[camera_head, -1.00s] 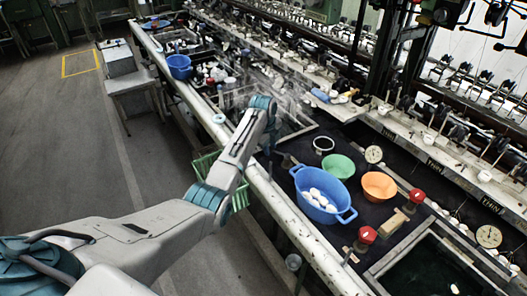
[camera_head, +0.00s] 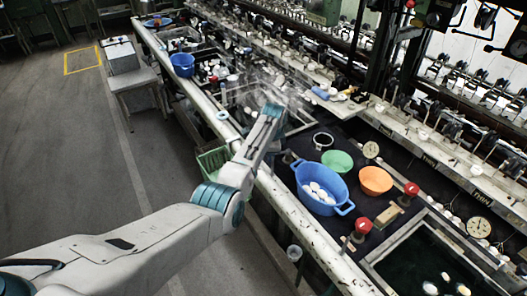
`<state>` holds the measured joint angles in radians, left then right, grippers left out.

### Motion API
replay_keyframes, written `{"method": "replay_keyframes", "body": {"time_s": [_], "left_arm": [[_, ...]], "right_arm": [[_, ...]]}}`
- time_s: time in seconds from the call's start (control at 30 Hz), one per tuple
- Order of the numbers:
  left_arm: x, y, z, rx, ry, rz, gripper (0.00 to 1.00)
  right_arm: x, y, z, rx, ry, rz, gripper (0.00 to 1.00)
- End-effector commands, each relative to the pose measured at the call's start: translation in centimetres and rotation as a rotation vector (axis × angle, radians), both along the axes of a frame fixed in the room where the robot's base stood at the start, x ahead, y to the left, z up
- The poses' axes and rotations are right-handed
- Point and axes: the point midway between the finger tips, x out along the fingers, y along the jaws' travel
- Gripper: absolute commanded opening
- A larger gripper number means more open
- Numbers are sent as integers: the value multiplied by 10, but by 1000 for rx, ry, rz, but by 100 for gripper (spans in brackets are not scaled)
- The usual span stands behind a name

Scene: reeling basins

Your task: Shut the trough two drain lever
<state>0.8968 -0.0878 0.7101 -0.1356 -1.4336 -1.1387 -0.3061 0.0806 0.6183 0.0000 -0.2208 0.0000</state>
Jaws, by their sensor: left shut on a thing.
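My left arm (camera_head: 230,190) reaches in from the lower left, its teal wrist raised over the near rail beside the steaming trough (camera_head: 305,122). My left gripper (camera_head: 279,142) is down at the trough's near corner, largely hidden behind its own wrist. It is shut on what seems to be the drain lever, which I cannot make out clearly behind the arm. Two red-knobbed handles stand free by the right-hand trough, a near one (camera_head: 363,226) and a far one (camera_head: 411,189). My right gripper is out of view.
A blue basin (camera_head: 304,183) with white cocoons, a green bowl (camera_head: 337,161), an orange bowl (camera_head: 375,180) and a white-rimmed dark bowl (camera_head: 323,141) stand on the dark counter. A green crate (camera_head: 212,162) is beside the rail.

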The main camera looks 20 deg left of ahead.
Motion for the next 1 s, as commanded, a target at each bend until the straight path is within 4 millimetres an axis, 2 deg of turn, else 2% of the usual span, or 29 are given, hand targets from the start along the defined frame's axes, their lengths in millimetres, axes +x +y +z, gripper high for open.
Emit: {"method": "replay_keyframes", "body": {"time_s": [0.2, 0.63, 0.67, 0.77, 1.0], "left_arm": [[2, -7, 2, 0, -3, 38, 0], [3, -8, 2, 0, -4, 45, 0], [3, -8, 2, 0, -4, 45, 27], [3, -8, 2, 0, -3, 45, 46], [2, -8, 1, 0, -1, 44, 46]], "right_arm": [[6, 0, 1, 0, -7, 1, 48], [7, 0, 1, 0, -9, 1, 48], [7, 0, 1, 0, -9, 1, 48], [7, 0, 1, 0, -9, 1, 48], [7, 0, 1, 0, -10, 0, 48]]}}
